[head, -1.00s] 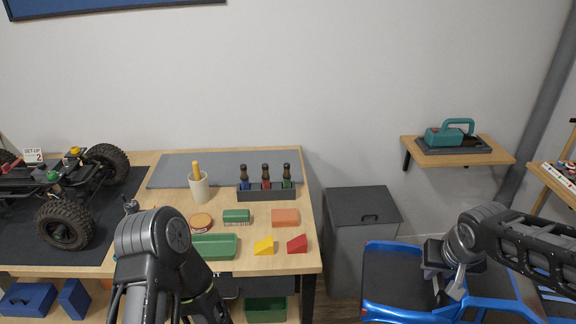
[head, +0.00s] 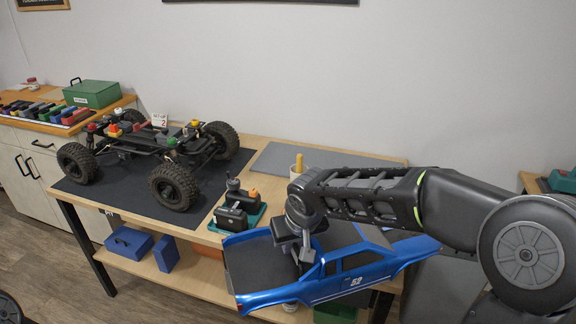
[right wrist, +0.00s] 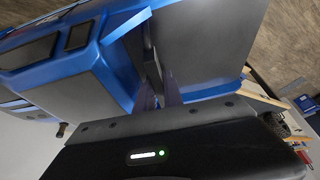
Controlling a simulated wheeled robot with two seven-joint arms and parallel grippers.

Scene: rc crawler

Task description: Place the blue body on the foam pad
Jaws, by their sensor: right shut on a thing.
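The blue body (head: 345,275), a truck shell with the number 52 and a dark bed, hangs in front of the table's right part. My right gripper (head: 304,256) is shut on it at the edge between cab and bed. In the right wrist view the fingers (right wrist: 163,88) pinch the blue body (right wrist: 115,65) there. The grey foam pad (head: 300,158) lies flat at the back right of the table, with bare surface showing. The body and my right arm hide part of the table in front of the pad. My left gripper is out of view.
The wheeled chassis (head: 165,150) stands on a dark mat (head: 110,197) at the table's left. A green tray with dark items (head: 238,212) sits near the front edge. Blue boxes (head: 129,243) are on the lower shelf.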

